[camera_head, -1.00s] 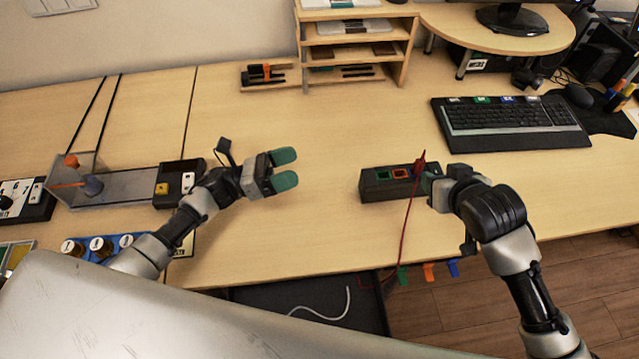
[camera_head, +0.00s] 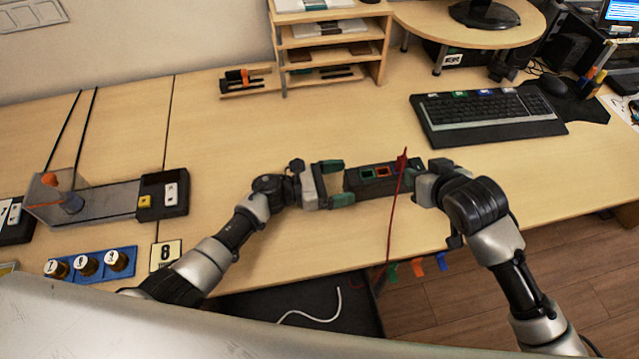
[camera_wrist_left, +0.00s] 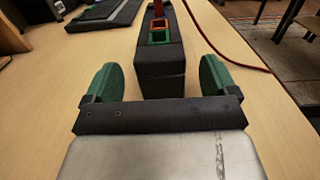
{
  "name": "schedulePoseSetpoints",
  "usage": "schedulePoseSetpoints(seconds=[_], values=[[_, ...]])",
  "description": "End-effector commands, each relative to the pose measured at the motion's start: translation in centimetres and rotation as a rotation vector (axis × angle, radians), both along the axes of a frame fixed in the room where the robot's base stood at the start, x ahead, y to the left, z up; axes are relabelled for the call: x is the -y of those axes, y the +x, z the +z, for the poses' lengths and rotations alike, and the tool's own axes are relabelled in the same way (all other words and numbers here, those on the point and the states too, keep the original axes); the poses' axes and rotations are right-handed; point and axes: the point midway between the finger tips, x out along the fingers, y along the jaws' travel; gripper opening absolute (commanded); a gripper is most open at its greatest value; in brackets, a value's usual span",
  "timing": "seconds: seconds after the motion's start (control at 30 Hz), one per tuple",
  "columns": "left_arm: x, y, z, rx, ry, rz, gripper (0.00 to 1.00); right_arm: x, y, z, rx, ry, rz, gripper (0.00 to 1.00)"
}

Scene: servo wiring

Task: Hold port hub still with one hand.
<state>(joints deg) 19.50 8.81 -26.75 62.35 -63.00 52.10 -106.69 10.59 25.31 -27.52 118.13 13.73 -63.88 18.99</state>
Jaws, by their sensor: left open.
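My left gripper (camera_head: 338,183) is open at the hub's left end. In the left wrist view, its green fingers (camera_wrist_left: 158,80) stand on either side of the near end of the hub (camera_wrist_left: 160,72), with gaps visible on both sides. My right gripper (camera_head: 416,186) is at the hub's right end, by a red plug (camera_head: 402,160) with a red cable (camera_head: 389,225). Its fingers are mostly hidden, so its grip is unclear.
A keyboard (camera_head: 487,118) lies behind the hub to the right. A wooden shelf (camera_head: 383,65) stands at the back. A blue tray with jars (camera_head: 90,264) and a grey channel device (camera_head: 105,199) sit at left. Coloured tabs (camera_head: 417,267) hang at the front edge.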

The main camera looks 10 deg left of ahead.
Motion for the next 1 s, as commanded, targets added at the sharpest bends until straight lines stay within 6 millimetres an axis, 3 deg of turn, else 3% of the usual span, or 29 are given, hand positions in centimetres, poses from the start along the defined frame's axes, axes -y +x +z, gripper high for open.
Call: schedulePoseSetpoints(seconds=[0.2,0.57,0.93,1.0], values=[[2.0,0.7,0.0,-0.002,-0.002,0.000,0.87,0.0,0.0,0.0,0.000,0.000,0.000,0.43],[2.4,0.9,0.0,-0.001,0.000,0.000,0.86,0.0,0.0,0.0,0.000,0.000,0.000,0.43],[2.3,0.9,0.0,-0.001,0.000,0.000,0.30,0.0,0.0,0.0,0.000,0.000,0.000,0.43],[2.3,0.9,0.0,-0.002,-0.001,0.000,0.30,0.0,0.0,0.0,-0.002,-0.001,0.000,0.53]])
